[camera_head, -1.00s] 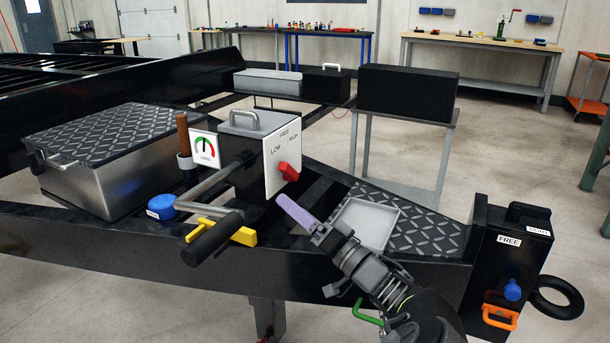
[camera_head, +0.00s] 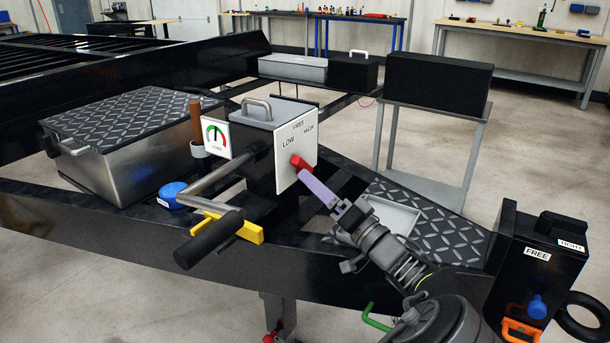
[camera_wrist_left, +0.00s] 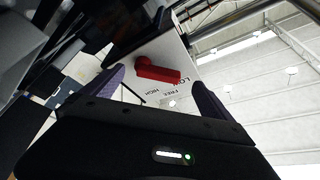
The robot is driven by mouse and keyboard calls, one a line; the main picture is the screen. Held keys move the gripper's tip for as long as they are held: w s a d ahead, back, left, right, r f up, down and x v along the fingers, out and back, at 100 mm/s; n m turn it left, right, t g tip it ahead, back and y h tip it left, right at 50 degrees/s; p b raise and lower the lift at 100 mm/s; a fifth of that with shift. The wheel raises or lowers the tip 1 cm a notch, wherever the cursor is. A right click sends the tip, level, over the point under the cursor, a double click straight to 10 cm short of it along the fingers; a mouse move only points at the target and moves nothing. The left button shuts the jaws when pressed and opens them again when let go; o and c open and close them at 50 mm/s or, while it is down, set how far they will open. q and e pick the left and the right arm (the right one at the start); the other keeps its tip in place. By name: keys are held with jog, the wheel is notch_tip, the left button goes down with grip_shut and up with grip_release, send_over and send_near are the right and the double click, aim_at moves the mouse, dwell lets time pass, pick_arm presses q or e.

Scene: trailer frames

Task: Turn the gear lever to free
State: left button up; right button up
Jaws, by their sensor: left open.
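The red gear lever (camera_head: 300,162) sits on the white panel (camera_head: 285,178) of a dark winch box, below the labels LOW, FREE and HIGH. Its handle points toward LOW. My left gripper (camera_head: 308,179), with purple fingers, is just in front of the lever in the head view. In the left wrist view the red lever (camera_wrist_left: 160,72) shows between the two spread fingers of the open gripper (camera_wrist_left: 156,84). I cannot tell whether a finger touches it. My right gripper is not in view.
A crank with a black grip (camera_head: 208,238) and a yellow bar (camera_head: 248,232) stick out left of my arm. A grey tray (camera_head: 398,217) lies beneath my arm. A black box labelled FREE and TIGHT (camera_head: 535,252) stands at right.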

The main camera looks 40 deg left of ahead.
aim_at(299, 170)
pick_arm(q)
jog(key=x, duration=0.5)
jog(key=shift+a, duration=0.15)
jog(key=shift+r, duration=0.1)
jog(key=shift+r, duration=0.1)
jog(key=c, duration=1.9)
